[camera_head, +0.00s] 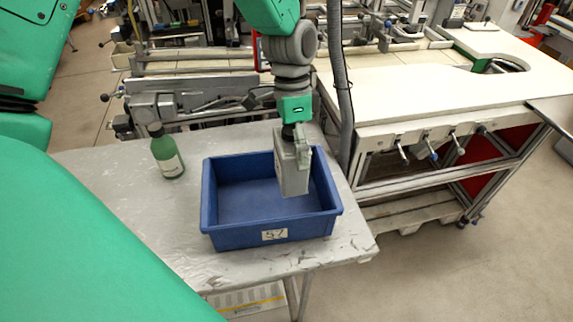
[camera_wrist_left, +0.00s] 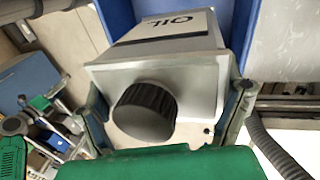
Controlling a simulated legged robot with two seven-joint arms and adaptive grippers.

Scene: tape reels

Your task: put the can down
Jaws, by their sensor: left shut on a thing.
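The can (camera_head: 292,172) is a grey, boxy oil can. It hangs roughly upright over the right part of a blue bin (camera_head: 272,235) in the head view. My left gripper (camera_head: 296,138) is shut on the can's upper end from above. In the left wrist view the can (camera_wrist_left: 205,75) shows its black cap and the letters OIL, with a finger on each side. The can's lower end shows inside the bin's outline; I cannot tell whether it touches the bin floor. My right gripper is not in view.
The bin, labelled 57, stands on a worn grey table (camera_head: 120,190). A green bottle (camera_head: 167,155) stands upright left of the bin. The bin's left part is empty. A hose (camera_head: 338,90) hangs behind on the right, near a white workbench (camera_head: 440,95).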

